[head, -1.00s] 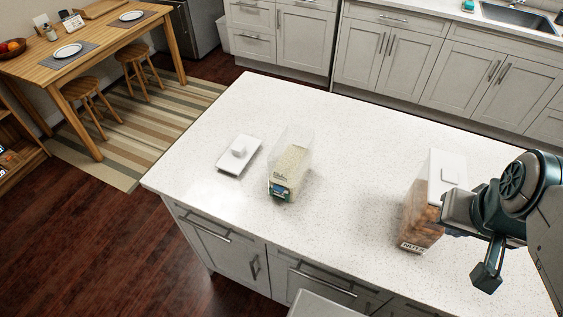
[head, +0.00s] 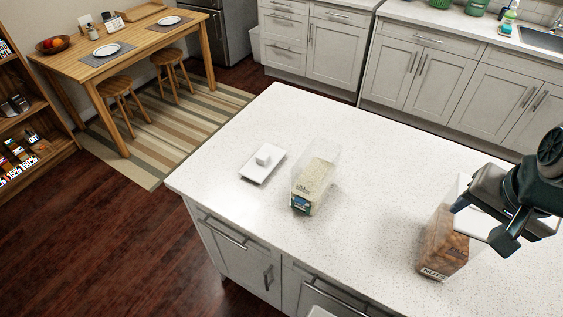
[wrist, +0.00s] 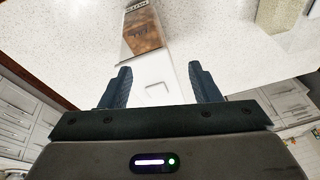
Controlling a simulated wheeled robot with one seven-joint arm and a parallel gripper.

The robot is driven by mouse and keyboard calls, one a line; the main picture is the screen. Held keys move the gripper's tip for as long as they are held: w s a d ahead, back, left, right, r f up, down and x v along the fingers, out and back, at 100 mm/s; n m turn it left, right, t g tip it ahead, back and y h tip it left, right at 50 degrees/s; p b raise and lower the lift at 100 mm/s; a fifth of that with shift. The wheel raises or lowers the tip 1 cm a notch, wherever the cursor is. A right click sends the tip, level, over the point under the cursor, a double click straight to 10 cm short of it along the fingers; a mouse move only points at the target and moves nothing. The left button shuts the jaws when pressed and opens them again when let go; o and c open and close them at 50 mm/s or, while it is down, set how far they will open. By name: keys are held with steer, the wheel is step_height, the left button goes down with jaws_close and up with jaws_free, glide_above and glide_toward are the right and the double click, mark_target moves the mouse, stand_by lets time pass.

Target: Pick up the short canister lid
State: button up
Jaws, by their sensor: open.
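A white lid with a raised square knob (head: 262,165) lies flat on the counter, left of an open clear canister (head: 316,182) of pale grain. A clear canister of brown nuts (head: 442,243), labelled NUTS, stands farther right with a white lid (head: 478,222) on top. My gripper (head: 482,224) is open at this lidded canister, partly covering the lid. In the wrist view the white lid and its square knob (wrist: 157,91) show between the open fingers (wrist: 160,72), with nothing gripped. The nut canister (wrist: 143,32) extends away beyond them. I cannot tell the height of the fingers above the lid.
The pale speckled counter (head: 370,170) is clear between the two canisters. The grain canister also shows at the wrist view's upper right (wrist: 280,14). A wooden table (head: 145,45) with plates and stools stands at the back left, with cabinets (head: 435,75) behind.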

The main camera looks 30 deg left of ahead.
steer(key=w+a+r+m+g+y, duration=0.1)
steer(key=w+a+r+m+g, duration=0.15)
steer(key=w+a+m, duration=0.7)
steer(key=m+h+b, duration=0.2)
steer(key=m, duration=0.4)
glide_above(263, 155)
steer(key=shift+g, duration=0.45)
step_height(263, 155, down, 19)
steer(key=shift+w+f, duration=0.1)
steer(key=shift+f+p, duration=1.05)
steer(key=shift+f, duration=1.9)
steer(key=c, duration=1.1)
